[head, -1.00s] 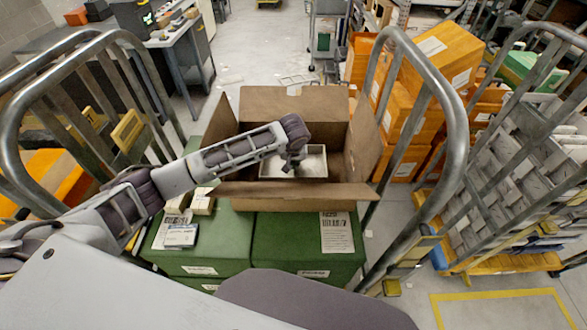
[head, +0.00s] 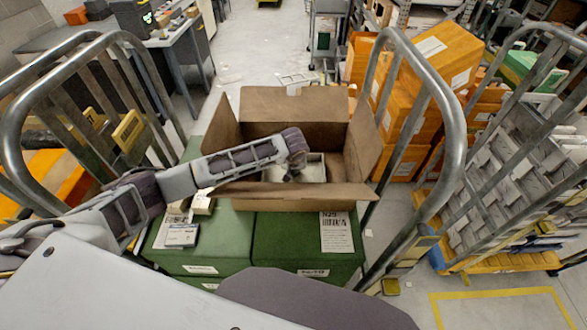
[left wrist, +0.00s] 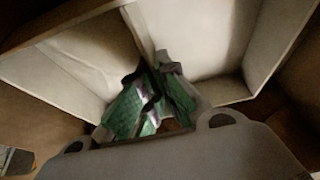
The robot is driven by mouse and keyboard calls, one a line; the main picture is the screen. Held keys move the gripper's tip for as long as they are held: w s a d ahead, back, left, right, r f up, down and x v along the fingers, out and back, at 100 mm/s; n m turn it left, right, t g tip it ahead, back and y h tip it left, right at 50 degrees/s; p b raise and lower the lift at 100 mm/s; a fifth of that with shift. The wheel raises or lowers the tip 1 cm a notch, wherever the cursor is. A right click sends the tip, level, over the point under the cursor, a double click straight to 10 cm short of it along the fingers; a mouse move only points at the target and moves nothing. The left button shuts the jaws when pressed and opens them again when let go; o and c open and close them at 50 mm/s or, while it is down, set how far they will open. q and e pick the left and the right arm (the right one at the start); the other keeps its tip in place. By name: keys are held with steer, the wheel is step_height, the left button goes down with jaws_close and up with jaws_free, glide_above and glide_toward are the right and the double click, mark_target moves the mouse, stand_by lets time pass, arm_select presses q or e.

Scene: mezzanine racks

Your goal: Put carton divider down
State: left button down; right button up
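The carton divider (head: 313,170) is a pale grey, open-topped piece with an inner partition. It is inside the open brown cardboard carton (head: 290,192), its lower side partly hidden by the front wall and my arm. My left gripper (head: 296,165) reaches down over it. In the left wrist view, the green-padded fingers (left wrist: 152,78) close on the divider's middle partition (left wrist: 140,30), with a pale compartment on each side. Whether the divider touches the carton's floor is hidden. My right gripper is not in view.
The carton stands on green boxes (head: 305,240) between the metal rails of a cage trolley (head: 452,110). Its flaps stand open around it. Papers and small packets (head: 182,235) lie at left. Orange cartons (head: 440,60) are stacked beyond the right rail.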

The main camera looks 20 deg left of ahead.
arm_select(q)
steer(key=c, duration=2.2)
jaws_free()
steer(key=shift+f, duration=0.35)
steer(key=o, duration=0.6)
steer(key=shift+c, duration=0.2)
steer(key=shift+r, duration=0.1)
steer(key=shift+r, duration=0.35)
steer(key=b+v, duration=0.2)
steer(key=v, duration=1)
steer(key=shift+d, duration=0.2)
